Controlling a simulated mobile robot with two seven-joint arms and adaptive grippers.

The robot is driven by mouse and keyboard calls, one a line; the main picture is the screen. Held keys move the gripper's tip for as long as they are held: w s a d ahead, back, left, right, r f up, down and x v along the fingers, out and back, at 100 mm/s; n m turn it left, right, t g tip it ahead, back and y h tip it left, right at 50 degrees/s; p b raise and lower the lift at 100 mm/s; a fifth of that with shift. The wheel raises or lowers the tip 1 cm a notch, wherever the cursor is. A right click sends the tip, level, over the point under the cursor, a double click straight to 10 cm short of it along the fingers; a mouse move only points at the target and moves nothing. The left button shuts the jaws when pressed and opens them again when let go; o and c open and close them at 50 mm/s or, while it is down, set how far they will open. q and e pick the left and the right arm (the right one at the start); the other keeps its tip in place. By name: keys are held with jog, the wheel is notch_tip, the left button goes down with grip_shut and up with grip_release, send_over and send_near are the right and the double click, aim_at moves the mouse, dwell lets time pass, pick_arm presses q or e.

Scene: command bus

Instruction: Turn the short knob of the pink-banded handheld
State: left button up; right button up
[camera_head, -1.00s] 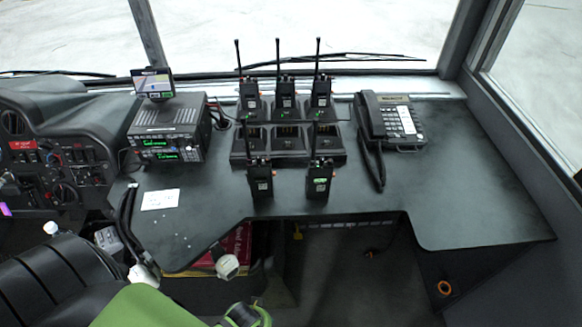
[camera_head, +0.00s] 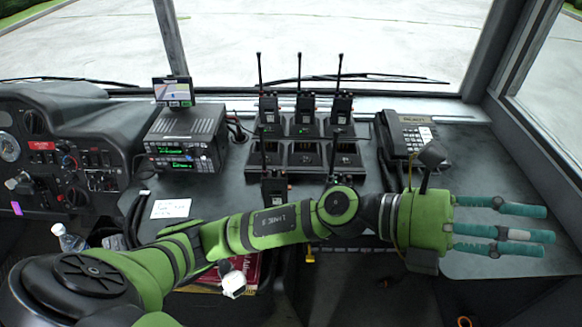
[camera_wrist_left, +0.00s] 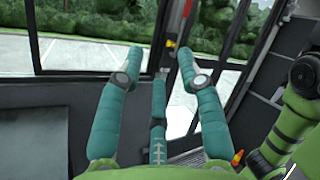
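Several black handheld radios stand on the dark dash table in the head view. Three are in the back row: a left one (camera_head: 269,107), a middle one (camera_head: 305,106) and a right one (camera_head: 342,106). A front left radio (camera_head: 274,188) stands nearer, and a front right radio (camera_head: 341,180) is mostly hidden behind my left arm. No pink band can be made out on any of them, and their knobs are too small to tell. My left gripper (camera_head: 545,226) is open and empty, its teal fingers pointing right, well right of the radios. The wrist view shows its fingers (camera_wrist_left: 157,62) spread apart.
A charger base (camera_head: 303,155) sits between the radio rows. A desk phone (camera_head: 412,137) stands right of it, partly behind my left wrist. A radio unit (camera_head: 185,142) and white card (camera_head: 171,208) are at left. The table's right part (camera_head: 490,175) is clear.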

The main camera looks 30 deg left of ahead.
pick_arm(q)
notch_tip(320, 180, down, 4)
jog(key=s+d+m+g+y, duration=0.1)
jog(key=s+m+g+y, duration=0.1)
jog(key=m+g+y, duration=0.3)
jog(key=m+t+y, duration=0.3)
jog(key=m+y, duration=0.3)
jog(key=y, duration=1.5)
send_near(284, 172)
jog(key=f, duration=0.2)
jog(key=x, duration=0.2)
jog(key=a+p+x, duration=0.1)
jog(key=x, duration=0.1)
jog(key=shift+f+p, duration=0.2)
jog(key=shift+p, duration=0.1)
jog(key=shift+a+f, duration=0.2)
jog(key=shift+f, duration=0.45)
